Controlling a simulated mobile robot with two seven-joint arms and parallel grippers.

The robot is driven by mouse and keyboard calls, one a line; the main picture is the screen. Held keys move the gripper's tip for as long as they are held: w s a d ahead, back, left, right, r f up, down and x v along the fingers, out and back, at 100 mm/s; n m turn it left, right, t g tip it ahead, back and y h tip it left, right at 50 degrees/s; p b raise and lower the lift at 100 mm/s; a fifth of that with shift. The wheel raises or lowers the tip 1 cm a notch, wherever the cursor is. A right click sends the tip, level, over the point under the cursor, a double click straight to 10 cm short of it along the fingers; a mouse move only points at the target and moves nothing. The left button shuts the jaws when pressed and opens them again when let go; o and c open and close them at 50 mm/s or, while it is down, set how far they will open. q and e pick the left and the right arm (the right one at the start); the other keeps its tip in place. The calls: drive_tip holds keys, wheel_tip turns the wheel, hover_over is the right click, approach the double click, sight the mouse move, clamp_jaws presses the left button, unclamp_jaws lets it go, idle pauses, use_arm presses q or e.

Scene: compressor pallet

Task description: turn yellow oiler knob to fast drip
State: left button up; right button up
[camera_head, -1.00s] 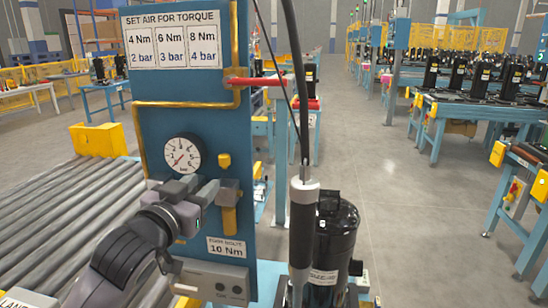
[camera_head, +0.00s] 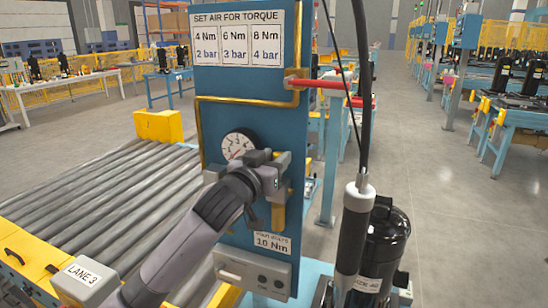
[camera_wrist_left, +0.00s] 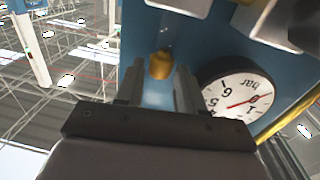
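The yellow oiler knob (camera_wrist_left: 161,64) shows in the left wrist view, small and rounded, against the blue panel (camera_head: 238,85). My left gripper (camera_wrist_left: 158,88) is open there, one finger on each side of the knob's line; the knob sits at or just beyond the fingertips. I cannot tell whether they touch it. In the head view, my left gripper (camera_head: 281,166) is in front of the panel beside the pressure gauge (camera_head: 238,145) and hides the knob. A yellow part (camera_head: 279,217) hangs below the gripper. My right gripper is not in view.
The round gauge also shows upside down in the wrist view (camera_wrist_left: 238,97), close to the right finger. A yellow pipe (camera_head: 235,101) and a red bar (camera_head: 325,84) lie above. A roller conveyor (camera_head: 110,195) runs left. A black compressor (camera_head: 388,235) and hanging tool (camera_head: 352,228) stand right.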

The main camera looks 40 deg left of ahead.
use_arm(q)
drive_tip(key=shift+w, duration=0.1)
clamp_jaws()
drive_tip(key=shift+d+n+y, duration=0.1)
drive_tip(key=shift+n+y, duration=0.3)
drive_tip(key=shift+y, duration=0.1)
drive_tip(key=n+g+y, duration=0.1)
drive_tip(key=y, duration=0.1)
drive_tip(key=n+y+b, duration=0.1)
drive_tip(key=n+y, duration=0.1)
drive_tip(key=shift+w+d+f+g, duration=0.15)
drive_tip(key=shift+d+g, duration=0.2)
drive_tip(key=shift+g, duration=0.05)
drive_tip(key=n+g+y+b, duration=0.1)
drive_tip(key=y, duration=0.1)
drive_tip(key=n+g+y+b, duration=0.1)
drive_tip(key=n+y+b, duration=0.1)
drive_tip(key=shift+w+d+g, duration=0.15)
drive_tip(key=shift+d+g, duration=0.05)
drive_tip(key=shift+g, duration=0.1)
drive_tip(key=shift+n+g+y+b, duration=0.5)
drive_tip(key=shift+g+y+b, duration=0.1)
drive_tip(key=shift+y+b, duration=0.1)
